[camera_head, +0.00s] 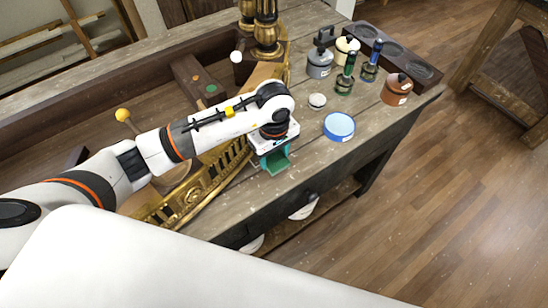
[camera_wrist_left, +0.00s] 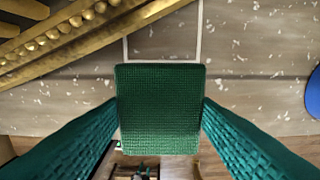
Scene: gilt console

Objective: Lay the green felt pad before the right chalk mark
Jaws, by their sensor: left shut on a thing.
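The green felt pad (camera_wrist_left: 160,112) is a dark green, woven-looking block, held between the two teal fingers of my left gripper (camera_wrist_left: 160,125) in the left wrist view. In the head view my left gripper (camera_head: 274,158) points down over the table's front edge, with the green pad (camera_head: 278,163) showing below it. Thin white chalk lines (camera_wrist_left: 199,35) form a partial outline on the table just beyond the pad; the pad may hide part of it. I cannot tell the pad's height above the table. My right gripper is not in view.
The gilt console (camera_head: 190,195) lies left of the gripper. Bare wooden tabletop (camera_head: 300,140) lies between gripper and tin.

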